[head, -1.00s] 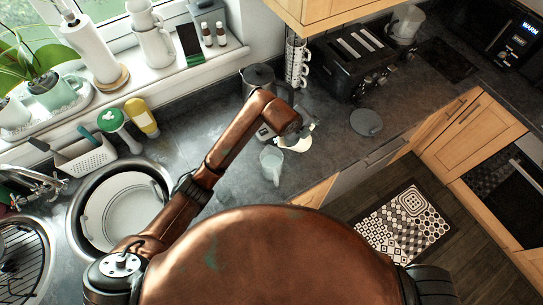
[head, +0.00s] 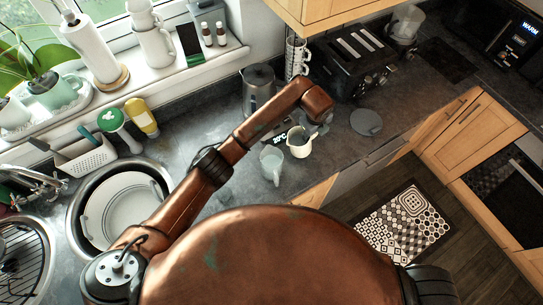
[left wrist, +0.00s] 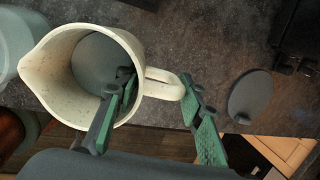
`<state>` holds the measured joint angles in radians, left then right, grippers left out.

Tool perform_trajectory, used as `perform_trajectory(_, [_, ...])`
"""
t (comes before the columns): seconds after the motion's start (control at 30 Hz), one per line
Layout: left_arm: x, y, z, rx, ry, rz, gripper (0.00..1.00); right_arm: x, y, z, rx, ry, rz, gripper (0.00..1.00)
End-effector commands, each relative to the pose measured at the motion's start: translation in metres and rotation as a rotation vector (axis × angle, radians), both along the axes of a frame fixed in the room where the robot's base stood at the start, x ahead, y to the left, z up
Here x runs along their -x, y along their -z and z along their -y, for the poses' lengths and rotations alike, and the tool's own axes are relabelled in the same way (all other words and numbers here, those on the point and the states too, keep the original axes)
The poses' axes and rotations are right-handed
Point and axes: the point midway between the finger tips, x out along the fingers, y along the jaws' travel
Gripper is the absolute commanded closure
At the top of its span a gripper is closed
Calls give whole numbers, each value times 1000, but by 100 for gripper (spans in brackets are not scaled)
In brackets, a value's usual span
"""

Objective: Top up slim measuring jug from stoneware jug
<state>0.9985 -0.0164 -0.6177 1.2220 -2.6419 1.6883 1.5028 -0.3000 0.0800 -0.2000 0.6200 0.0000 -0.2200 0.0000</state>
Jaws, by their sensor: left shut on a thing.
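The cream stoneware jug (head: 299,142) is at my left gripper (head: 313,125), over the dark worktop. In the left wrist view the jug (left wrist: 58,62) shows its open mouth, with the spout to the left and the handle to the right. My left gripper (left wrist: 158,118) is shut on the jug, its green-padded fingers on either side of the handle; the exact contact is hard to see. The jug's inside looks grey; I cannot tell its liquid level. The slim measuring jug (head: 271,163), clear and pale, stands upright just left of the stoneware jug. My right gripper is out of view.
A grey disc (head: 366,122) lies to the right. The sink (head: 120,210) is at left. Worktop between sink and measuring jug is mostly clear.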

Motion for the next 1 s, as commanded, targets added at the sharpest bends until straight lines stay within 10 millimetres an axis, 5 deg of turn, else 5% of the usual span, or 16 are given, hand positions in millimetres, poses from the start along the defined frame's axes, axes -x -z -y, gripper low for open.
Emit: perform_trajectory(1.0, [-7,19,11,-172,0,-111,100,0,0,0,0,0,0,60])
